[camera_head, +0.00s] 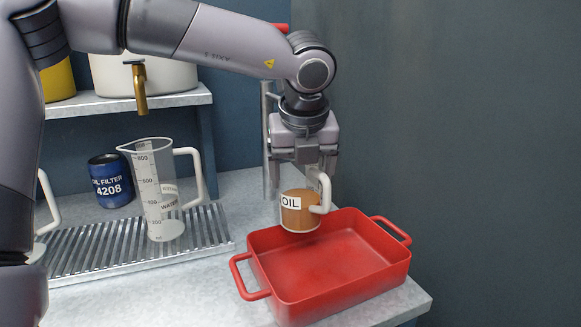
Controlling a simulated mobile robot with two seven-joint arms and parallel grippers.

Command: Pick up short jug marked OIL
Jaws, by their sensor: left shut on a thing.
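The short jug marked OIL (299,217) is brown with a white label and a pale handle on its right side. It hangs upright over the back left edge of a red tray (333,270). My left gripper (316,180) points down from above and is shut on the jug, near the top of its handle. The exact grip at the fingertips is hard to make out. My right gripper does not show.
A tall clear jug marked WATER (162,195) stands on a ribbed metal drain grate (95,252). A blue oil filter can (110,182) stands behind it. A brass tap (140,90) hangs from a pale container on the shelf (130,102). A wall closes the right side.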

